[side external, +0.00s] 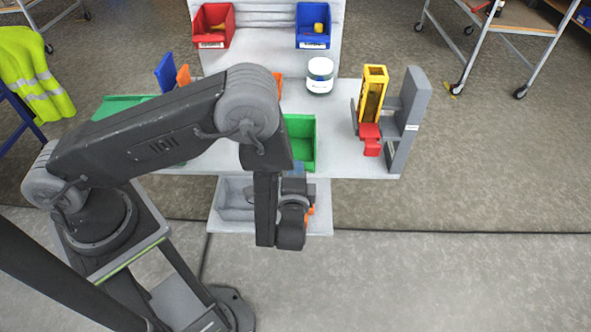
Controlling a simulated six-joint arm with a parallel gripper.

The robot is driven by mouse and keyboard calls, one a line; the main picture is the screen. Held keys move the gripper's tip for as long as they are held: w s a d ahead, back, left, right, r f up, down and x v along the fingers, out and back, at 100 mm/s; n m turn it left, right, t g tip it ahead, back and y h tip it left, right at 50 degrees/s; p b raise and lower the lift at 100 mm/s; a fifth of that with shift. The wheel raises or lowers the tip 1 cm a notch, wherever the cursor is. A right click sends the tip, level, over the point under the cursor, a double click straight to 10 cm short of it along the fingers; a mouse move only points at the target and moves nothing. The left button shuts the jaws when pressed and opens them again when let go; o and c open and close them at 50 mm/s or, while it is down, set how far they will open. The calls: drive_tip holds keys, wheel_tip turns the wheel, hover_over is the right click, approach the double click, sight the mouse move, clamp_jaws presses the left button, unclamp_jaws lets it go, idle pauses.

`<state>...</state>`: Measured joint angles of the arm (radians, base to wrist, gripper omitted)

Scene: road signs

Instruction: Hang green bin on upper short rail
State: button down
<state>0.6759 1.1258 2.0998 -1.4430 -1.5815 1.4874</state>
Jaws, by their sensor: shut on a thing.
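A green bin (306,160) stands at the front middle of the grey worktable, its left part hidden behind my arm. My gripper (296,172) is at the bin's near side, mostly hidden by my wrist. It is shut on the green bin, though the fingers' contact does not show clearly. A pale back panel (264,48) with horizontal rails (264,20) rises behind the table. A red bin (214,28) hangs at its left and a blue bin (313,28) at its right, with bare rail between them. The panel's top is cut off by the frame.
A white jar (320,74) stands behind the green bin. A yellow and red device (372,105) is beside a grey upright (408,115) at the table's right. A green board (118,106) is at left. A grey tray (235,200) sits below the table's front.

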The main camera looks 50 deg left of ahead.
drive_tip(key=shift+r, duration=0.15)
drive_tip(key=shift+r, duration=1.35)
drive_tip(key=v, duration=1.2)
idle(0.5)
drive_tip(key=shift+r, duration=0.1)
idle(1.0)
